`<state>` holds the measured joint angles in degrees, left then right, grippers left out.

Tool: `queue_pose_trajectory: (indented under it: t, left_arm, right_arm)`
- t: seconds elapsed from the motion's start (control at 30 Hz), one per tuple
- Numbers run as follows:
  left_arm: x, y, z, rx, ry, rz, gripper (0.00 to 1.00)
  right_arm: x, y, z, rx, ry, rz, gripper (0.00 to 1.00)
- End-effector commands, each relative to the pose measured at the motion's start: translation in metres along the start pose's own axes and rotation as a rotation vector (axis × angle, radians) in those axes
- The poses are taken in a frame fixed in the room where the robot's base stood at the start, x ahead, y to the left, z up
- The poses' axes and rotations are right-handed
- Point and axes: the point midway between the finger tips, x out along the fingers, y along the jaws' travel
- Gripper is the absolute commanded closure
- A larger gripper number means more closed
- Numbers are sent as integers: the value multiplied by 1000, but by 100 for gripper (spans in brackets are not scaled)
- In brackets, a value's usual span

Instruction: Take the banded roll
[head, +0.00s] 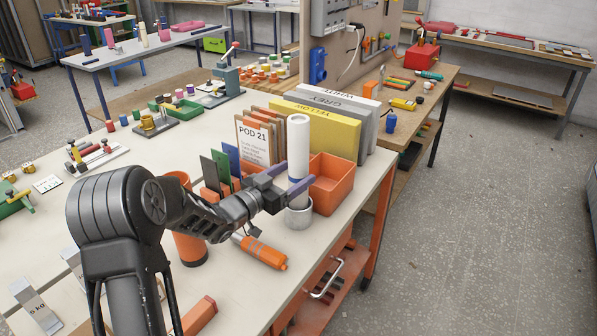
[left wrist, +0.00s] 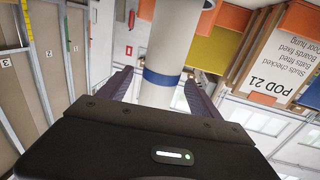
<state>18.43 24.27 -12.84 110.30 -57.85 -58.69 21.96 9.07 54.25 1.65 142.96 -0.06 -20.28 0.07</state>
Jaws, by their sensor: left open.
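The banded roll (head: 298,147) is a tall white tube standing upright in a short pale grey cup (head: 299,216) near the right edge of the bench. In the left wrist view the roll (left wrist: 178,40) shows a dark blue band (left wrist: 161,78). My left gripper (head: 292,180) is open, with its two purple-grey fingers on either side of the roll at about the band's height. In the left wrist view the left gripper (left wrist: 160,88) has the roll between its fingers, with gaps showing beside it. My right gripper is not in view.
An orange open box (head: 333,184) stands right beside the roll. Behind are a POD 21 card (head: 255,142) and yellow (head: 322,130) and grey binders. An orange-handled tool (head: 262,252) lies in front, and an orange cylinder (head: 190,247) stands near my arm.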

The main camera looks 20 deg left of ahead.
Motion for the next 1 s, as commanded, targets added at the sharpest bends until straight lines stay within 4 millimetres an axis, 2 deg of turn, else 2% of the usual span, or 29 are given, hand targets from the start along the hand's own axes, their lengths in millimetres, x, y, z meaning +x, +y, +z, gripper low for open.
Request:
queue_pose_trajectory:
  t: [0.1,0.2,0.8,1.0]
  left_arm:
    - [18,1,-2,1,0,2,26]
    - [24,0,-2,2,1,1,26]
    - [25,0,-1,1,1,0,26]
    - [25,0,-1,1,1,0,43]
  right_arm:
    - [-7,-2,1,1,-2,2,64]
    - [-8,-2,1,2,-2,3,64]
    - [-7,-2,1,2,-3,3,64]
    - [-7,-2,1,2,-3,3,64]
